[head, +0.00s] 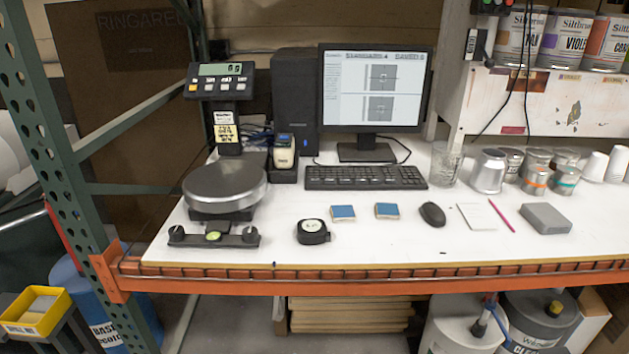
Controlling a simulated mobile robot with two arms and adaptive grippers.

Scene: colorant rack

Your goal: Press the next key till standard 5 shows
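The monitor (375,88) stands at the back of the white table and is lit. Its screen has a heading line and two grey panels, one above the other. The heading seems to begin with "STANDARD", but its number is too small to read with certainty. A black keyboard (366,177) lies flat in front of the monitor. Its key labels are too small to read, so I cannot tell which key is the next key. Neither of my grippers is in view, and nothing covers the keyboard.
A scale (225,187) with a round pan stands left of the keyboard. A black round gauge (313,231), two blue pads (343,213) and a mouse (432,214) lie in front. A glass beaker (446,164) and metal cups (489,172) stand right. Bare table lies along the front edge.

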